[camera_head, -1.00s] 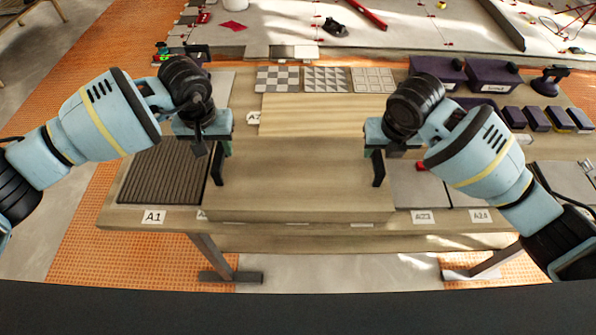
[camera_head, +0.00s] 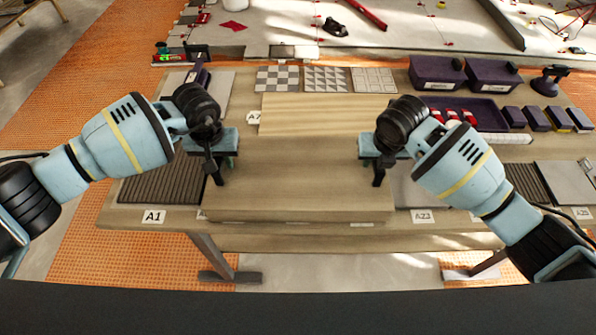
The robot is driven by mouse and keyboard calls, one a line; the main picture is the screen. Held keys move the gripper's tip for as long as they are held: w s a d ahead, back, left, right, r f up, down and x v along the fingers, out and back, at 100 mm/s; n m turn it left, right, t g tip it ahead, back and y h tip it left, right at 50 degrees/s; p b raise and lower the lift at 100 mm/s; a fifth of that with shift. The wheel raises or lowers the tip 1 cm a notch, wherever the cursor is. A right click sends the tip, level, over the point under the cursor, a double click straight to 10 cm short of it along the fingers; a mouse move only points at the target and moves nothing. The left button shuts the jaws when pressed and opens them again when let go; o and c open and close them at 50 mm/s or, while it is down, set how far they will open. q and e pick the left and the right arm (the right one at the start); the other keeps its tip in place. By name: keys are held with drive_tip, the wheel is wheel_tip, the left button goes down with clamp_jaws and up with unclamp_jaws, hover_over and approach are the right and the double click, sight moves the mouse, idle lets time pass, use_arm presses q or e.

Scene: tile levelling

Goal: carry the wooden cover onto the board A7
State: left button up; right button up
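The wooden cover (camera_head: 298,185) is a wide brown wooden piece at the front middle of the table, with its long front side facing me. My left gripper (camera_head: 221,173) points down at the cover's left edge. My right gripper (camera_head: 379,174) points down at its right edge. The fingers are small and partly hidden, so I cannot tell whether either grips the cover.
A dark ribbed board (camera_head: 160,186) lies at the left by tag A1. Patterned tiles (camera_head: 327,79) lie behind the pale panel. Purple bins (camera_head: 437,72) and several dark blocks (camera_head: 536,118) stand at the back right. A grey panel (camera_head: 567,181) lies at the far right.

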use_arm(q)
clamp_jaws()
use_arm(e)
clamp_jaws()
use_arm(q)
drive_tip(key=shift+r, duration=0.1)
use_arm(e)
drive_tip(key=shift+r, duration=0.1)
